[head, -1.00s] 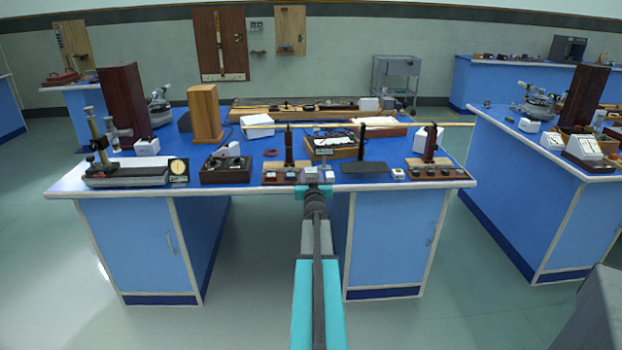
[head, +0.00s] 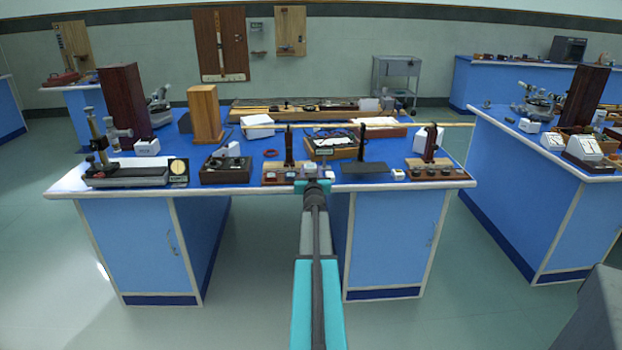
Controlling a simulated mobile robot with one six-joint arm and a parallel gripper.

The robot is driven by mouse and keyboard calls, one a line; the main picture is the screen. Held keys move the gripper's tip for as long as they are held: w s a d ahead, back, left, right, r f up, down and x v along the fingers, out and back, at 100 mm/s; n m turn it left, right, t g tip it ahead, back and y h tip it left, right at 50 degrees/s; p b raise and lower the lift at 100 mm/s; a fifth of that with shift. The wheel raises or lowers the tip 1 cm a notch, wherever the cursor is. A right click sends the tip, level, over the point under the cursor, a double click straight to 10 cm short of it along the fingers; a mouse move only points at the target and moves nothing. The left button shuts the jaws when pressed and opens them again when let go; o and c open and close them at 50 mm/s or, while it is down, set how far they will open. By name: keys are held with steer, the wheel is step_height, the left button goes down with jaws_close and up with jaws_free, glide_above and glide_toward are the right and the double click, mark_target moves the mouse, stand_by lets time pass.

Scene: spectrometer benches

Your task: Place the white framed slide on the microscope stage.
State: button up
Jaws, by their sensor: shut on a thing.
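My gripper (head: 313,184) is at the front edge of the central blue bench, seen from behind with its teal sides. It is shut on a small white piece just beyond its fingers, which I take as the white framed slide; the jaws mostly hide it. Other small white squares (head: 270,175) sit on a wooden-backed dark base behind the gripper. A brass-columned instrument (head: 98,140) with a long dark bed stands at the bench's left end.
The central bench top (head: 78,182) is crowded. A long thin rod (head: 395,126) crosses above it on dark posts. A dark flat plate (head: 363,168) lies right of my gripper. A second bench (head: 520,150) stands at the right. The floor between the benches is clear.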

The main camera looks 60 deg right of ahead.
steer(key=shift+w+d+f, duration=0.1)
steer(key=shift+f, duration=1.45)
steer(key=shift+f+b, duration=0.25)
steer(key=shift+b, duration=0.2)
steer(key=o, duration=1.1)
steer(key=shift+c, duration=0.2)
steer(key=v, duration=1.3)
steer(key=shift+a+r+b, duration=0.15)
steer(key=shift+a+b, duration=0.25)
